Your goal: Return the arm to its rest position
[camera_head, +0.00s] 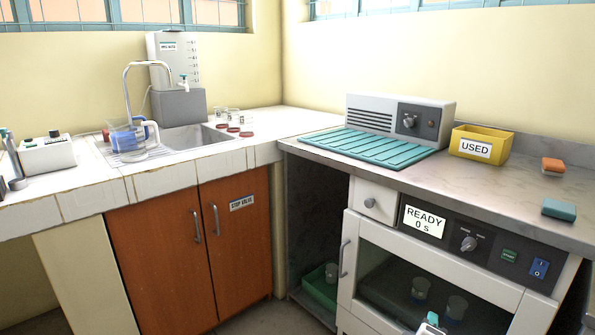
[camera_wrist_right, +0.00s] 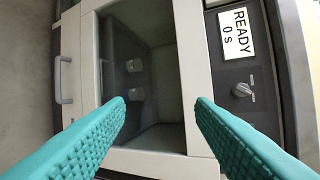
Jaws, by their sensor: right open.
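My right gripper shows as two teal textured fingers in the right wrist view (camera_wrist_right: 160,102). They are apart with nothing between them, in front of the incubator's glass. In the head view only a small part of this gripper (camera_head: 431,321) shows at the bottom edge, in front of the incubator door. Two beakers stand behind the glass (camera_head: 420,289) (camera_head: 456,307). My left gripper is not in view.
The worktop above the incubator holds a teal mat (camera_head: 368,146), a grey device (camera_head: 400,117), a yellow "USED" box (camera_head: 481,145) and two sponges (camera_head: 553,166) (camera_head: 559,210). A sink counter (camera_head: 160,180) stands at the left. A green bin (camera_head: 321,287) sits low beside the incubator.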

